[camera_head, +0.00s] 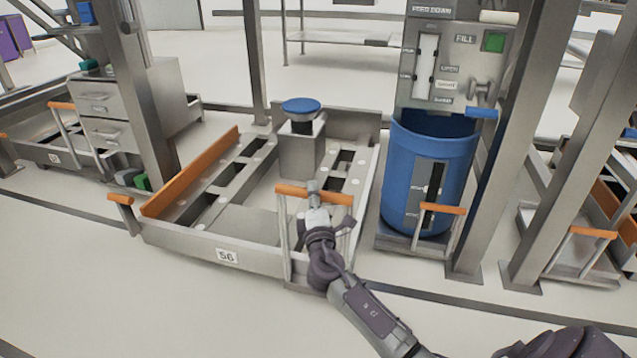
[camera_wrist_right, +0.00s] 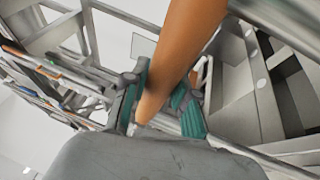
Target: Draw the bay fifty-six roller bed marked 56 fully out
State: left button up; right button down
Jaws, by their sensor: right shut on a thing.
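The roller bed marked 56 (camera_head: 190,243) is a low grey metal tray with rollers, in the middle of the head view. Its front wall carries the label 56 (camera_head: 227,256). An orange rail (camera_head: 190,172) runs along its left side. An upright handle with an orange bar (camera_head: 291,190) stands at its front right. My right gripper (camera_head: 313,190) is shut on this orange bar. In the right wrist view the orange bar (camera_wrist_right: 181,45) passes between the gripper's green-lined fingers (camera_wrist_right: 160,100). My left gripper is not in view.
A blue bin (camera_head: 400,165) stands right of the bed under a grey control panel (camera_head: 455,65). Grey posts (camera_head: 145,110) flank the bay on the left and right. A blue-topped post (camera_head: 301,105) stands at the bed's rear. The floor (camera_head: 130,300) in front is clear.

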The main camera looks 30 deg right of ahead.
jog(key=s+a, duration=1.1)
jog(key=a, duration=0.2)
jog(key=shift+s+a, duration=0.2)
jog(key=shift+s, duration=0.05)
jog(key=c, duration=0.9)
grip_release()
jog(key=v, duration=1.2)
jog(key=shift+f, duration=0.1)
